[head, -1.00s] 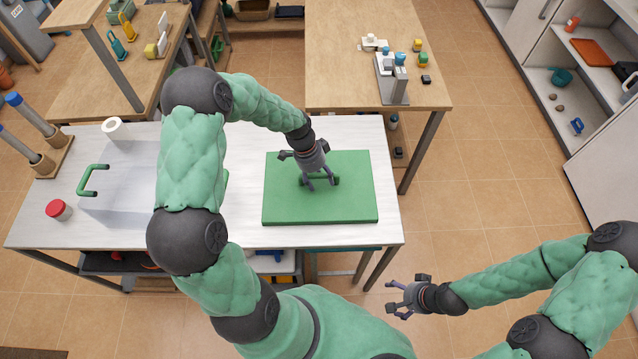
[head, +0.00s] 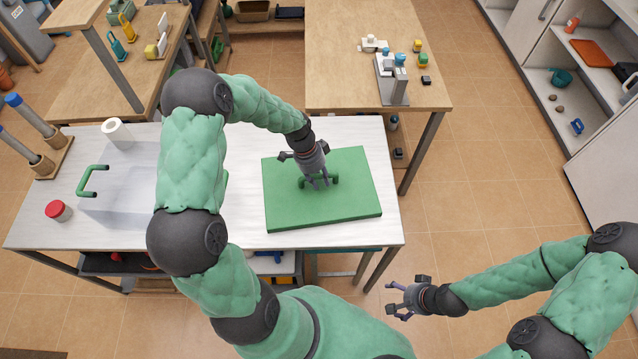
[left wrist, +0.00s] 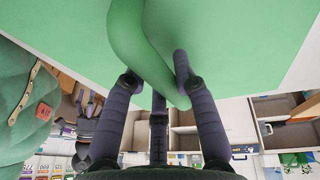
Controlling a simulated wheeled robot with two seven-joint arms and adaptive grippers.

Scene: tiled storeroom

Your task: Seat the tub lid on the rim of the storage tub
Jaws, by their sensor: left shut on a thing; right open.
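The tub lid (head: 350,205) is a flat green rectangular panel with a green handle, over the right part of the white table. My left gripper (head: 318,183) is shut on the lid handle (left wrist: 140,45). The lid sits slightly turned; I cannot tell whether it touches the table. The storage tub (head: 115,205) is a pale, see-through box at the table's left, with a green handle (head: 90,178) on its left. My left arm hides the tub's right side. My right gripper (head: 402,298) is open and empty, right of the table's front edge.
A white roll (head: 115,130) stands behind the tub, and a red-capped jar (head: 58,210) is to its left. A rack with blue-topped posts (head: 38,125) is at the table's back left. A wooden table (head: 340,50) with small items stands behind.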

